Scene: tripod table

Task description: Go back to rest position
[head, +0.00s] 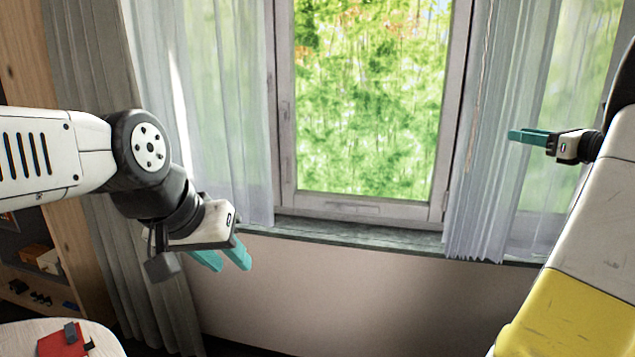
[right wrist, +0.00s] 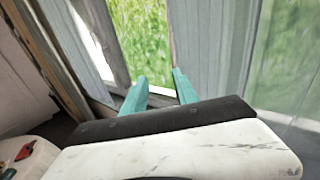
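My left gripper (head: 236,264) hangs in front of the wall below the window, at the left-middle of the head view. Its two teal fingers are apart with nothing between them. My right gripper (head: 515,136) is raised at the right of the head view, in front of the curtain, and points left. The right wrist view shows its teal fingers (right wrist: 164,82) spread apart and empty. Both grippers are clear of the table.
A pale round table (head: 105,343) is at the bottom left with a red object (head: 62,342) on it. A wooden shelf (head: 45,262) with small items stands at the far left. A window (head: 375,100) with curtains (head: 235,110) and a sill (head: 350,233) fills the back.

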